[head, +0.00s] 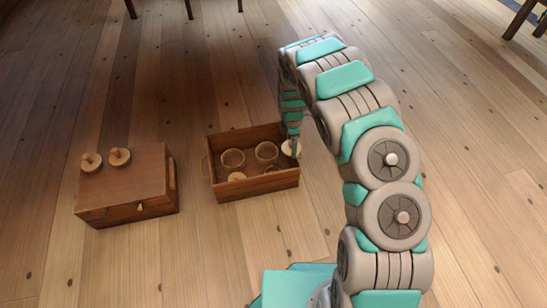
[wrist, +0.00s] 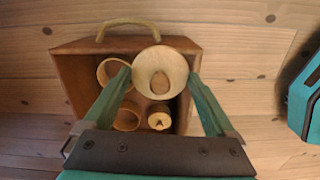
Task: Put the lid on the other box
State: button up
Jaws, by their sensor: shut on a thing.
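A brown wooden box (head: 140,210) stands at the left in the head view. Its flat top (head: 125,185) is on, and two turned spools (head: 91,162) (head: 120,156) stand on that top near its back. The other wooden box (head: 262,185) is open, right of it. It also shows in the wrist view (wrist: 78,60). My gripper (head: 292,135) is at the open box's right back corner. In the wrist view, my gripper (wrist: 161,76) is shut on a pale turned spool (wrist: 150,65), overlapping the box rim. Its exact height cannot be told.
The open box holds round rings (head: 233,158) (head: 266,151) and a spool (head: 236,177), which also shows in the wrist view (wrist: 159,122). A rope handle (wrist: 128,24) is on its end. A floor gap separates the boxes. Plank floor (head: 120,265) is clear in front.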

jog(key=a+f+n+b, duration=0.1)
jog(key=a+f+n, duration=0.1)
jog(key=f+n, duration=0.1)
jog(key=s+a+f+n+b, duration=0.1)
jog(key=a+f+n, duration=0.1)
jog(key=f, duration=0.3)
jog(key=s+a+f+n+b, duration=0.1)
jog(key=a+f+n, duration=0.1)
jog(key=f+n, duration=0.2)
jog(key=shift+s+a+f+b, duration=0.15)
jog(key=shift+a+f+b, duration=0.2)
jog(key=shift+a+f, duration=0.05)
jog(key=shift+p, duration=0.5)
jog(key=shift+f, duration=0.25)
jog(key=shift+p, duration=0.7)
jog(key=shift+f+p, duration=0.2)
jog(key=shift+p, duration=0.3)
dwell(0.6)
jog(key=o, duration=1)
